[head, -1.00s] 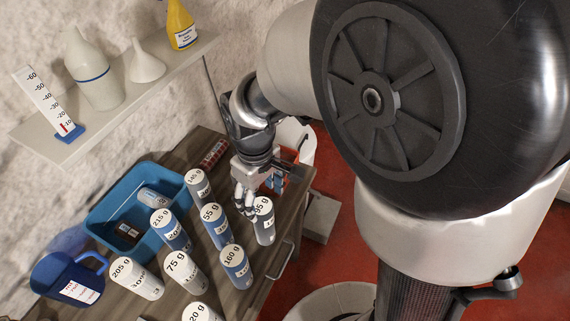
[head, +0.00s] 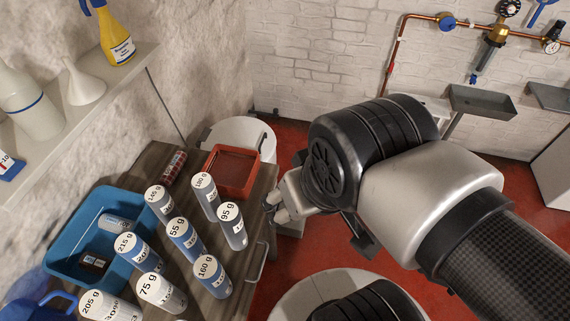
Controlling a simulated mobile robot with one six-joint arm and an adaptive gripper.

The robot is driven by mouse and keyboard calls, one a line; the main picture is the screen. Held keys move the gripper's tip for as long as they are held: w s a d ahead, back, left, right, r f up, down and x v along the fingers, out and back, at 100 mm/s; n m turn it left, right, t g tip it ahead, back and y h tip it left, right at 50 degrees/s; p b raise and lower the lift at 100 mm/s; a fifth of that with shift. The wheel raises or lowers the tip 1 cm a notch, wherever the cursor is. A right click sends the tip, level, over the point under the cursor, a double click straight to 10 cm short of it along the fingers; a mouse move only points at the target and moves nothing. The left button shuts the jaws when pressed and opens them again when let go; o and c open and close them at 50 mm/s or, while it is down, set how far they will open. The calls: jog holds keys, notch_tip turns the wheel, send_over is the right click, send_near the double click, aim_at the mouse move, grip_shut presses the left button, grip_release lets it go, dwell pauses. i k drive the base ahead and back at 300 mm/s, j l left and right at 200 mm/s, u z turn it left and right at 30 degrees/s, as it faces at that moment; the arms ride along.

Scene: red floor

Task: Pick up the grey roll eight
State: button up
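Three grey rolls stand upright on the wooden table: one marked 145 g (head: 160,203), one that seems to read 180 g (head: 206,197), and one marked 95 g (head: 233,226). I cannot tell which of them is roll eight. My gripper (head: 273,207) is just right of the 95 g roll, at the table's right edge, apart from it. Its fingers are small and partly turned away, so their opening is unclear. I see nothing held in it.
Blue-labelled rolls (head: 187,240) and white rolls (head: 163,293) stand close around the grey ones. A blue bin (head: 68,247) is left, an orange-red tray (head: 232,172) behind. A table handle (head: 257,262) juts out at right. Red floor beyond is open.

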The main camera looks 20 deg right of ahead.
aim_at(204, 186)
jog(key=i+l+u, duration=0.15)
jog(key=u, duration=0.25)
jog(key=i+l+u, duration=0.2)
jog(key=u, duration=0.15)
jog(key=i+l+u, duration=0.1)
jog(key=u, duration=0.3)
jog(key=l, duration=0.1)
